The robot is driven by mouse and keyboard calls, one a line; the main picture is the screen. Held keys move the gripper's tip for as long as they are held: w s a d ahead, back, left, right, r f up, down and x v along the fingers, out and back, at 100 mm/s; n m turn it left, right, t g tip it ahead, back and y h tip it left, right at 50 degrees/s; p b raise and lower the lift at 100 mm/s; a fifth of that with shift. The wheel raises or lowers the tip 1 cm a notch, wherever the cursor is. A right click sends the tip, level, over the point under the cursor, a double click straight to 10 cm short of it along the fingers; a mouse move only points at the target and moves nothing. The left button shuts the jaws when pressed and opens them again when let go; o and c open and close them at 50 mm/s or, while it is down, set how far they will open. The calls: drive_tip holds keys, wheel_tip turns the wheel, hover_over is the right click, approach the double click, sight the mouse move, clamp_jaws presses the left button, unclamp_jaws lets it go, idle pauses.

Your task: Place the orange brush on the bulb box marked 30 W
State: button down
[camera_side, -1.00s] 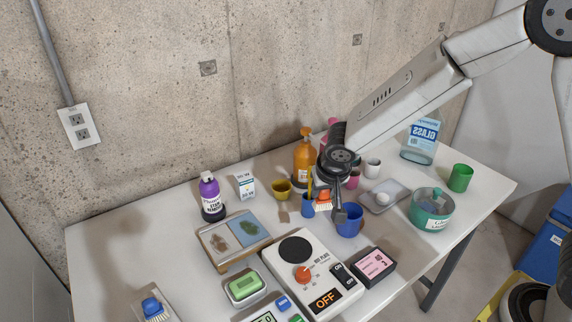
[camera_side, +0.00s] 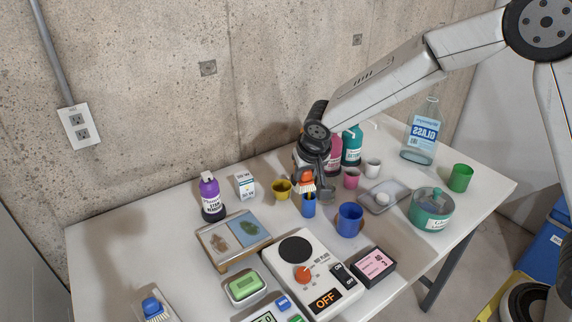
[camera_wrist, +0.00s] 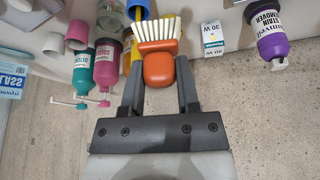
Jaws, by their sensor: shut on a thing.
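My gripper (camera_side: 308,172) is shut on the orange brush (camera_side: 306,181) and holds it above the table, over the blue cup near the wall. In the wrist view the brush (camera_wrist: 157,55) sits between my fingers (camera_wrist: 158,80), its pale bristles pointing away from me. The white bulb box (camera_side: 245,186) stands on the table near the wall, to the left of my gripper in the side view. In the wrist view the bulb box (camera_wrist: 213,40) is to the right of the brush, with "30 W" lettering upside down. Its top looks bare.
A purple stain remover bottle (camera_side: 210,196) stands left of the box. A yellow cup (camera_side: 281,190) stands between the box and my gripper, and a blue cup (camera_side: 308,206) is below the brush. Pink (camera_side: 333,155) and teal (camera_side: 352,147) bottles stand to the right.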

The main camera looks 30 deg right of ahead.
drive_tip(key=w+a+r+n+y, duration=0.1)
drive_tip(key=w+a+r+n, duration=0.2)
drive_tip(key=w+r, duration=0.2)
drive_tip(key=w, duration=0.3)
drive_tip(key=shift+r, duration=0.2)
drive_tip(key=shift+w+a, duration=0.1)
hover_over(243, 176)
drive_tip(key=shift+f, duration=4.65)
drive_tip(key=shift+w+f, duration=0.1)
drive_tip(key=shift+f, duration=0.25)
drive_tip(key=shift+f, duration=1.5)
drive_tip(key=shift+f, duration=0.15)
